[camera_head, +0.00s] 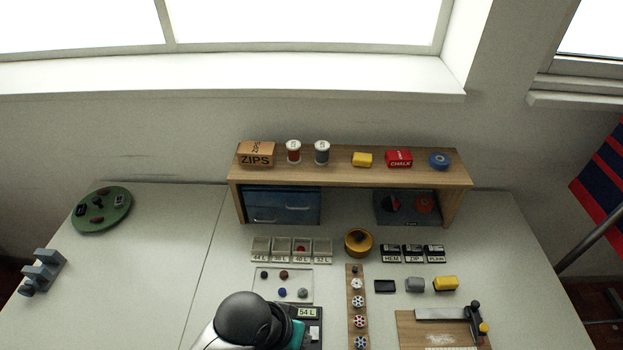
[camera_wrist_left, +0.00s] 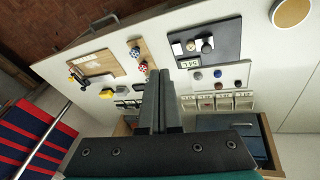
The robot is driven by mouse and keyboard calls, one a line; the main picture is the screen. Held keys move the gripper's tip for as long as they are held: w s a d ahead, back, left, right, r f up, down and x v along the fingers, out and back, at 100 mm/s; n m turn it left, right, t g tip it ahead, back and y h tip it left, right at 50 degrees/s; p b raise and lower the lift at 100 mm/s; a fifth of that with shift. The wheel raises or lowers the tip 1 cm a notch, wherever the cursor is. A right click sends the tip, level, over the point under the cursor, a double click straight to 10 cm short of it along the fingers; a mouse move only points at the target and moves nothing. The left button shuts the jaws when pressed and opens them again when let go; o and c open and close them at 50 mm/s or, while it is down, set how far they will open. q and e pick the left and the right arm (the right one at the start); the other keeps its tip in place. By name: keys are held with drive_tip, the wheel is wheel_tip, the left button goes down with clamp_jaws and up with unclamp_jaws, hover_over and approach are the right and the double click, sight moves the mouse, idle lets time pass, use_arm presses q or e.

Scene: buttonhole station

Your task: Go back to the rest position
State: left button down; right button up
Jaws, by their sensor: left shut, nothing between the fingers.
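My left gripper (camera_wrist_left: 159,78) shows in the left wrist view with its two dark fingers together and nothing between them. It is above the table (camera_head: 150,270), and no contact with anything shows. In the head view, a black rounded joint and a white link of my arm come in at the bottom, with a teal part beside them; the fingertips are hidden there. The arm covers part of a dark board (camera_head: 313,331) with a "54 L" label. That board also shows in the left wrist view (camera_wrist_left: 228,38). My right gripper is in neither view.
A wooden shelf (camera_head: 350,166) stands at the back. Labelled bins (camera_head: 300,250), a pale button tray (camera_head: 265,292), a wooden strip of spools (camera_head: 355,285) and a cutting board (camera_head: 410,330) fill the middle and right. A green round tray (camera_head: 118,219) and grey blocks (camera_head: 42,268) are left; table between is clear.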

use_arm(q)
drive_tip(key=s+a+r+n+t+y, duration=0.1)
drive_tip(key=s+a+r+y, duration=0.15)
drive_tip(key=a, duration=0.45)
drive_tip(key=s+a+r+y, duration=0.1)
drive_tip(key=s+a+r, duration=0.2)
drive_tip(key=a, duration=0.4)
wheel_tip(320, 180, down, 32)
drive_tip(key=s+g+b, duration=0.1)
drive_tip(key=s+b, duration=0.1)
drive_tip(key=b, duration=0.8)
drive_tip(key=s+a+f+b, duration=0.1)
drive_tip(key=s+f+b, duration=0.3)
drive_tip(key=s+f, duration=0.3)
drive_tip(key=s+a+f+g+b, duration=0.1)
drive_tip(key=s+f+b, duration=0.4)
drive_tip(key=f, duration=1)
drive_tip(key=s+a, duration=0.1)
drive_tip(key=s, duration=0.2)
drive_tip(key=shift+s+f, duration=0.25)
drive_tip(key=shift+f, duration=0.15)
